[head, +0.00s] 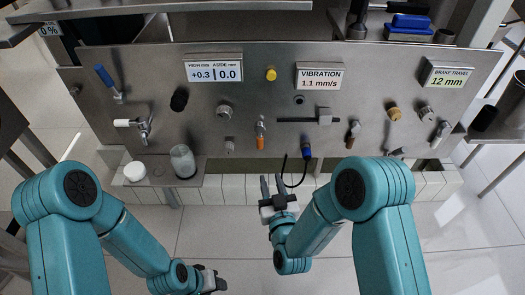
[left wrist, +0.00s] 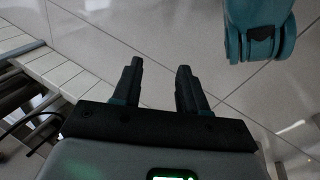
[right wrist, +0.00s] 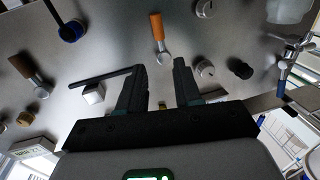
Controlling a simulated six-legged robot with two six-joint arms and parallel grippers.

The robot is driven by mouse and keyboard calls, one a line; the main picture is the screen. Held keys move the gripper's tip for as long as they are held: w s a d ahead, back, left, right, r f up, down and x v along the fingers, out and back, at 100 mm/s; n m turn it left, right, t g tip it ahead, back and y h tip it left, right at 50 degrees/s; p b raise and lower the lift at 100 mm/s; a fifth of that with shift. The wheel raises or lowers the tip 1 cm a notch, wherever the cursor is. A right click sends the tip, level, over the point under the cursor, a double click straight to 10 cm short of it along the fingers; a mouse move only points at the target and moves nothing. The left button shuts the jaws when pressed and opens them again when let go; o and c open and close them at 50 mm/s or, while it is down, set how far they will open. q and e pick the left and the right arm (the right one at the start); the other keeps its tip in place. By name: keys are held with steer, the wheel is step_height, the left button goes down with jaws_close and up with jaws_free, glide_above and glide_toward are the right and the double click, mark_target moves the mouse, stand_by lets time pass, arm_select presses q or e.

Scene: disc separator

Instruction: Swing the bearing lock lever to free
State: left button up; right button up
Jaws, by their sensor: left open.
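Several levers are on the steel panel (head: 200,100); no label shows which is the bearing lock lever. An orange-handled lever (head: 260,141) hangs down at the middle; it also shows in the right wrist view (right wrist: 157,30). A brown-handled lever (head: 352,136) is to its right and a blue-handled lever (head: 105,76) at the upper left. My right gripper (head: 272,183) is open and empty in front of the panel, below the orange handle in the head view and apart from it. My left gripper (head: 220,282) is low, away from the panel; its fingers (left wrist: 160,68) are open and empty.
A slotted slider block (head: 324,116) and a blue-ended black cable (head: 307,153) are near the middle. A jar (head: 183,161) and white lid (head: 135,171) stand on the left shelf. Knobs and displays crowd the panel. The floor below is open.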

mark_target(261, 142)
steer(key=w+b, duration=0.1)
steer(key=w, duration=0.3)
steer(key=w+a+b, duration=0.1)
steer(key=w, duration=0.4)
steer(key=w+a+b, duration=0.1)
steer(key=w+b, duration=0.1)
steer(key=w, duration=0.2)
steer(key=shift+w+a+f, duration=0.1)
steer(key=shift+w+a, duration=0.15)
steer(key=shift+w, duration=0.05)
arm_select(q)
steer(key=shift+t, duration=0.6)
steer(key=w+f, duration=0.1)
steer(key=f, duration=0.1)
steer(key=w+a+f, duration=0.1)
steer(key=w+f, duration=0.1)
steer(key=shift+w+f, duration=0.1)
arm_select(e)
steer(key=shift+w+a, duration=0.1)
steer(key=shift+w, duration=0.3)
steer(key=shift+c, duration=0.4)
jaws_close()
